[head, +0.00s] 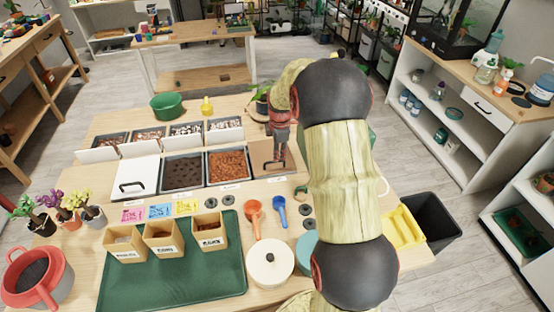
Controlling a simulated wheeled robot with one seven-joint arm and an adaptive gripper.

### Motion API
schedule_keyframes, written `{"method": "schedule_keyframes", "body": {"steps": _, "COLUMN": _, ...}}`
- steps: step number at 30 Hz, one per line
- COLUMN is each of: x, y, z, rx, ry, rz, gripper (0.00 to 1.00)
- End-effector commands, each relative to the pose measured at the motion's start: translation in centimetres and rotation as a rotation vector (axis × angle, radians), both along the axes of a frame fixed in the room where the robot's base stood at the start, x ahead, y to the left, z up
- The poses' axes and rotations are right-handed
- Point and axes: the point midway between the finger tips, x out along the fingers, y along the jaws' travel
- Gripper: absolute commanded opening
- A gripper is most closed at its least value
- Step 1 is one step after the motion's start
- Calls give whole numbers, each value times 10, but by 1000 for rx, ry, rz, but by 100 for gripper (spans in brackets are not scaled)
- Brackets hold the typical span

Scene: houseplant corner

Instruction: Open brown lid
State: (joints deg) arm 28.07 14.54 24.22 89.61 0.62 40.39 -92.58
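The brown lid (260,153) covers the rightmost bin in the front row on the table. It lies flat and looks closed, with a dark handle near its front edge. My gripper (280,155), red and dark, points down over the lid close to the handle. Whether it touches the handle, and how far apart its fingers are, I cannot tell. My arm hides the area to the right of the lid.
A white lid (134,178) with a black handle, a dark soil bin (183,172) and an orange bark bin (229,164) stand left of the brown lid. An orange scoop (254,212) and a blue scoop (280,208) lie in front. A green tray (175,285) holds small wooden boxes.

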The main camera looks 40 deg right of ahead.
Motion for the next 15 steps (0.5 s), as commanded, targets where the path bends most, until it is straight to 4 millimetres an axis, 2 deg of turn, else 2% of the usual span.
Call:
{"method": "schedule_keyframes", "body": {"steps": 1, "x": 1, "y": 0, "z": -11, "rx": 1, "ry": 3, "rz": 0, "gripper": 28}}
{"method": "schedule_keyframes", "body": {"steps": 6, "x": 5, "y": -2, "z": -34, "rx": 1, "ry": 2, "rz": -1, "gripper": 28}}
{"method": "schedule_keyframes", "body": {"steps": 15, "x": 7, "y": -3, "z": -39, "rx": 0, "ry": -1, "rz": -1, "gripper": 28}}
